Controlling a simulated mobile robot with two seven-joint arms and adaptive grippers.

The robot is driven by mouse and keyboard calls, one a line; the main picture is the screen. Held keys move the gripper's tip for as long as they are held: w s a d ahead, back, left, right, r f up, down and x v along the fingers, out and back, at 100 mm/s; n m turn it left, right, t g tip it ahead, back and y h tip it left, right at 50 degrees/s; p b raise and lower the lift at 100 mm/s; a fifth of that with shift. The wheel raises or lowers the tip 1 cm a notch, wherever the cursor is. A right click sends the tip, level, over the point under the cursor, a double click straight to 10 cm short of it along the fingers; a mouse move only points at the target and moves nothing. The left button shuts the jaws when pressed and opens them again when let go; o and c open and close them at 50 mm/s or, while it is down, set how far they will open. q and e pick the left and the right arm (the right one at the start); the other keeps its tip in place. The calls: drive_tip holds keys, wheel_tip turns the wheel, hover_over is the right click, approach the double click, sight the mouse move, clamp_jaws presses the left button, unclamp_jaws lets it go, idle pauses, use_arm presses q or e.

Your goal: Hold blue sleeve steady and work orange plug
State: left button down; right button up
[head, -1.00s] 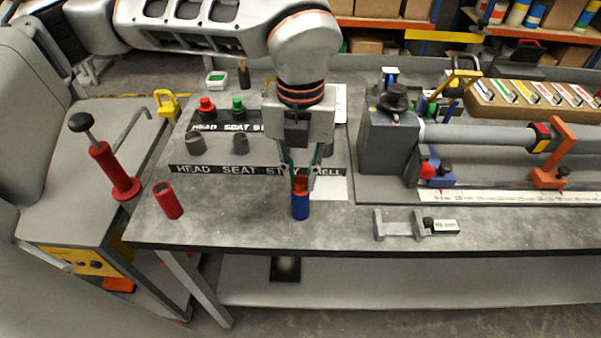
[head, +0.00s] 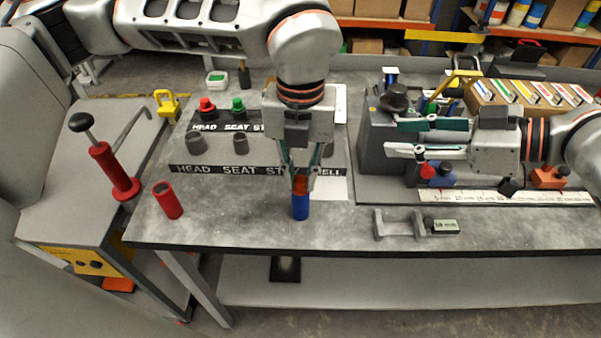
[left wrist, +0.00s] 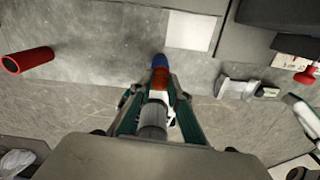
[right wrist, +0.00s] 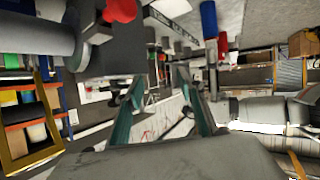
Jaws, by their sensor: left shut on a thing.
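The blue sleeve (head: 300,207) stands upright near the front edge of the grey bench, with the orange plug (head: 300,184) at its top. My left gripper (head: 301,178) is above the sleeve with its fingers closed on the plug. In the left wrist view the orange plug (left wrist: 160,79) is between the fingertips and the blue sleeve (left wrist: 160,61) is just beyond. The fingers partly hide the plug, and how deep it sits cannot be seen. My right gripper (head: 404,137) is open and empty, pointing left over the right half of the bench.
A red sleeve (head: 168,200) stands left of the blue one. A grey caliper-like tool (head: 402,226) lies to the right. A grey block fixture (head: 378,145) is beside my right gripper. Red (head: 207,106) and green (head: 238,105) caps stand behind. Bench between the two sleeves is clear.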

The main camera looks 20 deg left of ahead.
sight(306, 204)
drive_tip(key=s+a+f+g, duration=0.1)
drive_tip(key=s+a+f, duration=0.1)
drive_tip(key=s+f, duration=0.1)
drive_tip(key=s+a+f+n+g, duration=0.1)
drive_tip(key=s+a+f, duration=0.1)
drive_tip(key=s+f, duration=0.1)
drive_tip(key=s+a+f+g, duration=0.1)
drive_tip(key=s+a+f, duration=0.1)
drive_tip(key=s+f, duration=0.1)
drive_tip(key=shift+a+n, duration=0.35)
drive_tip(key=shift+n, duration=0.05)
drive_tip(key=shift+s+a+f, duration=0.15)
drive_tip(key=shift+a+f, duration=0.1)
drive_tip(key=shift+a, duration=0.2)
drive_tip(key=shift+x, duration=4.55)
drive_tip(key=shift+s+f, duration=0.1)
drive_tip(key=shift+f, duration=0.05)
drive_tip(key=shift+d, duration=0.1)
drive_tip(key=c, duration=0.8)
drive_tip(key=shift+o, duration=0.2)
